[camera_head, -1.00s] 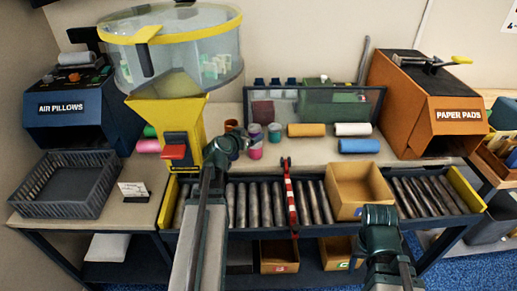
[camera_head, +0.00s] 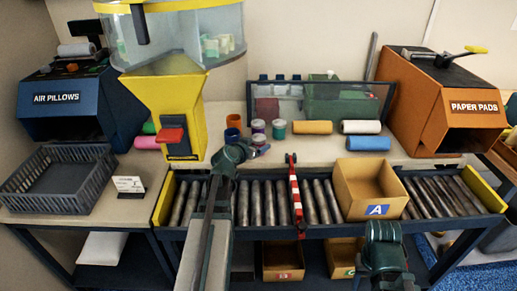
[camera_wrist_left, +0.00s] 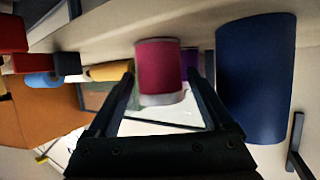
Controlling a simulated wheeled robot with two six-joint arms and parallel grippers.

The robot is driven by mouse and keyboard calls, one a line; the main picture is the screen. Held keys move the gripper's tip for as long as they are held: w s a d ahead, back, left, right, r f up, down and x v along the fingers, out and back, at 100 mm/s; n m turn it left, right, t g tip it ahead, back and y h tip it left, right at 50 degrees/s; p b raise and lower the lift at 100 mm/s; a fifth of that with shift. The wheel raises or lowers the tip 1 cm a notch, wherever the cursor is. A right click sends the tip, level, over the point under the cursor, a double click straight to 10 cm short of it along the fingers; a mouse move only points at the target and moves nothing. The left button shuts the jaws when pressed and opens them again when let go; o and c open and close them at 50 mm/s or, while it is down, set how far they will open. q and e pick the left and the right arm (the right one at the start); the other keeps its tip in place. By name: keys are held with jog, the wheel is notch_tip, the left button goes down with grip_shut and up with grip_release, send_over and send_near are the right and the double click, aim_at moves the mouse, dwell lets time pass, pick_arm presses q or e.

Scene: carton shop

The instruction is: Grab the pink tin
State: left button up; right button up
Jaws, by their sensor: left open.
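The pink tin (camera_wrist_left: 160,65) has a pale lid end and shows in the left wrist view, which is turned upside down. It stands between the tips of my left gripper (camera_wrist_left: 160,82), with a gap to each finger. In the head view the pink tin (camera_head: 258,139) is small and partly hidden by my left gripper (camera_head: 250,151). The left gripper is open and empty, low over the worktop. My right gripper (camera_head: 384,240) is at the lower right, and its jaws cannot be made out.
A dark blue cup (camera_wrist_left: 256,78) stands close beside the left gripper. Other tins (camera_head: 279,129) stand near the pink one. The yellow hopper (camera_head: 178,105) rises to the left. A red-striped bar (camera_head: 295,195) crosses the roller conveyor (camera_head: 255,205), where an open carton (camera_head: 372,190) sits.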

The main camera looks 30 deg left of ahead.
pick_arm(q)
jog(key=b+x, duration=0.2)
jog(key=x, duration=0.3)
pick_arm(e)
jog(key=shift+f, duration=0.9)
pick_arm(q)
jog(key=c, duration=1.3)
jog(key=shift+o, duration=0.2)
jog(key=shift+r, duration=0.1)
pick_arm(e)
jog(key=shift+r, duration=0.1)
